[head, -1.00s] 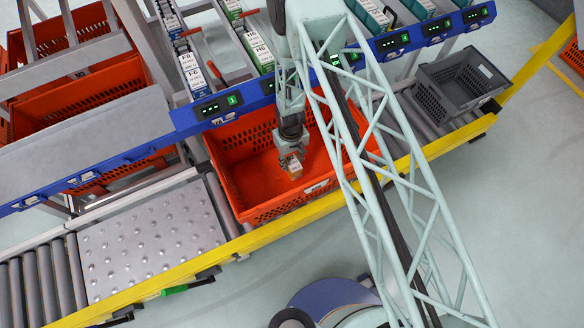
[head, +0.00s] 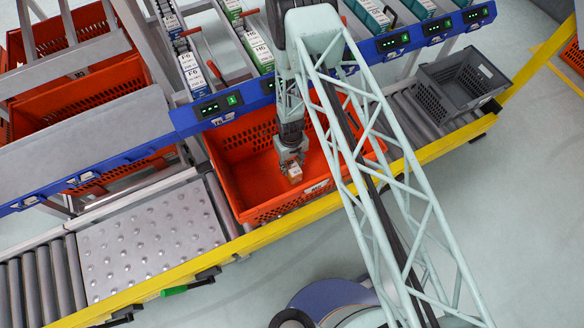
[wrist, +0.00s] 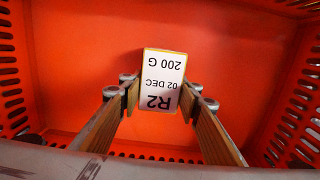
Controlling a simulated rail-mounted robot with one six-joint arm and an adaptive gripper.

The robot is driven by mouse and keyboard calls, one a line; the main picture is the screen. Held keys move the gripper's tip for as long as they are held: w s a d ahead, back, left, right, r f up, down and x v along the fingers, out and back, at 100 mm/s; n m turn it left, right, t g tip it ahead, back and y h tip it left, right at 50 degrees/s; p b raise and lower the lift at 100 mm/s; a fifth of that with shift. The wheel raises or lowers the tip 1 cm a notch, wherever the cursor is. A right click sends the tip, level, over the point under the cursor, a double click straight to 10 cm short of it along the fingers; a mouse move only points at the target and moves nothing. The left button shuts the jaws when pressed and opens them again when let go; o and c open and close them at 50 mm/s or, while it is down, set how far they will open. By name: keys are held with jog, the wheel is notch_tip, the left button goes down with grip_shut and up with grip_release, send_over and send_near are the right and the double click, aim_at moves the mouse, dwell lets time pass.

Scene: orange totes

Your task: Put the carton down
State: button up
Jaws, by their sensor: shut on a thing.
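The carton (wrist: 162,80) is small, with a white label reading "R2", "02 DEC" and "200 G" and a yellow edge. It also shows in the head view (head: 294,172), below my gripper. My gripper (head: 291,160) reaches down inside the large orange tote (head: 226,178). In the wrist view my gripper (wrist: 160,103) has one finger on each side of the carton and is shut on it. The orange tote's floor (wrist: 85,60) lies beyond the carton. I cannot tell whether the carton touches the floor.
Perforated tote walls (wrist: 300,100) stand close on both sides. A blue rail (head: 150,148) with displays runs behind the tote, and a yellow rail (head: 190,266) in front. A grey tote (head: 462,86) stands to the right on rollers. A studded plate (head: 150,235) to the left is clear.

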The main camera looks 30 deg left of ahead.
jog(key=shift+f+b, duration=0.3)
jog(key=shift+f, duration=0.1)
jog(key=o, duration=0.9)
jog(key=shift+o, duration=0.2)
jog(key=shift+r, duration=0.15)
jog(key=shift+w+a+r+p, duration=0.15)
jog(key=shift+r+p, duration=0.3)
jog(key=shift+r, duration=2.65)
jog(key=shift+s+a+r+p, duration=0.1)
jog(key=shift+r+p, duration=0.3)
jog(key=shift+r, duration=2.65)
jog(key=shift+w, duration=0.1)
